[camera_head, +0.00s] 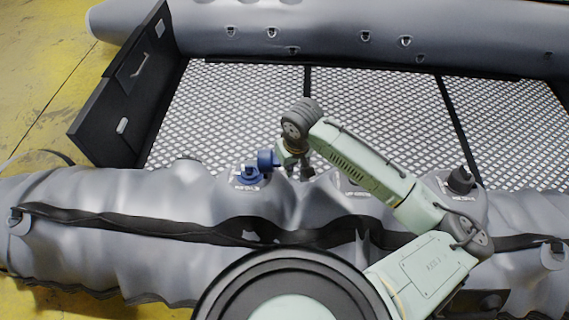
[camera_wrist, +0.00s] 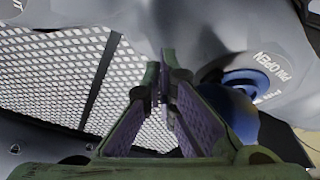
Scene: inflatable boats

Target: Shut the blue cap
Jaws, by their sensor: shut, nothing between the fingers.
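The blue cap (camera_head: 266,159) stands tilted up beside its blue valve base (camera_head: 246,176) on the near grey tube. In the wrist view the round cap (camera_wrist: 236,113) is just right of my fingers and partly hides the blue valve ring (camera_wrist: 243,78). My gripper (camera_head: 306,172) is right of the cap, low over the tube. Its fingers (camera_wrist: 162,82) are shut with nothing between them. I cannot tell whether a finger touches the cap.
The near inflatable tube (camera_head: 130,210) sags and has a black strap. A black valve cap (camera_head: 461,180) stands to the right. My arm partly hides a middle valve label. The boat's patterned floor (camera_head: 235,95) is clear, with a black transom board (camera_head: 125,90) at left.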

